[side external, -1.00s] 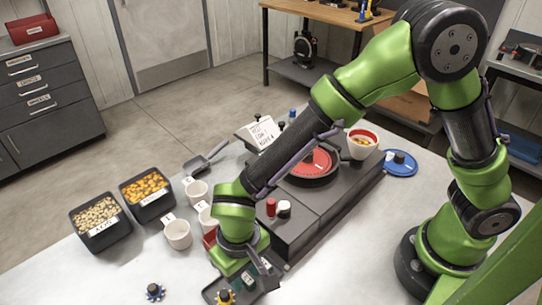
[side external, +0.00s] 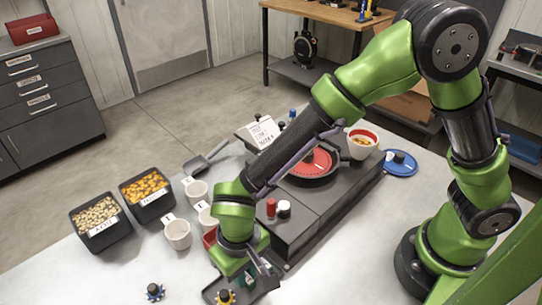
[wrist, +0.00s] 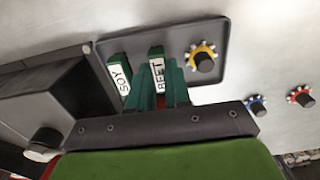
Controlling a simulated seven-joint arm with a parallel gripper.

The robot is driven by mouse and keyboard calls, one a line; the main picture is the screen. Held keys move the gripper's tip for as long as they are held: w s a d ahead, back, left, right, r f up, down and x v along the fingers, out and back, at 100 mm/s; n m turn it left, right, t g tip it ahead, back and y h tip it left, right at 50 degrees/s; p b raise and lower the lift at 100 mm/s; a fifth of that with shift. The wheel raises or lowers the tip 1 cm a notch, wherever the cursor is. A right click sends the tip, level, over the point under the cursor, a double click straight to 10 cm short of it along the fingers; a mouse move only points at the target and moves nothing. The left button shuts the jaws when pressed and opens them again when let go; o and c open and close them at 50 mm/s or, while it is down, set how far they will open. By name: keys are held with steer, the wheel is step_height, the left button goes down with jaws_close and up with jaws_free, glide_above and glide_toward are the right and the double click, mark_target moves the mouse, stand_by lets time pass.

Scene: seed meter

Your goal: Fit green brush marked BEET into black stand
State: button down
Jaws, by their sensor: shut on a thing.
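The green brush marked BEET (wrist: 157,74) stands in a dark tray (wrist: 217,30), beside a green brush marked SOY (wrist: 119,78) in the wrist view. My gripper (wrist: 173,90) is shut on the BEET brush, its teal fingers beside the white label. In the side view my gripper (side external: 254,274) is low over the front tray (side external: 266,287), and its fingers partly hide the brush. A dark seed meter (side external: 310,203) with a red disc (side external: 314,161) stands behind it. I cannot tell which part is the black stand.
A yellow-ringed knob (wrist: 203,57) sits in the tray. Blue (wrist: 256,104) and red (wrist: 299,96) ringed knobs lie outside it. White cups (side external: 178,233) and seed bins (side external: 100,220) stand to the left.

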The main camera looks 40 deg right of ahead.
steer(key=shift+r, duration=1.45)
step_height(320, 180, up, 19)
steer(key=w+d, duration=0.5)
steer(key=d, duration=0.5)
steer(key=w+d, duration=0.5)
steer(key=d, duration=2.1)
steer(key=shift+s+d+f, duration=0.1)
steer(key=shift+f, duration=1.8)
steer(key=shift+s+d+f, duration=0.1)
steer(key=shift+s+f, duration=0.05)
steer(key=shift+f, duration=1.7)
steer(key=shift+s+d+f, duration=0.1)
steer(key=shift+f, duration=1.8)
steer(key=shift+f, duration=1.3)
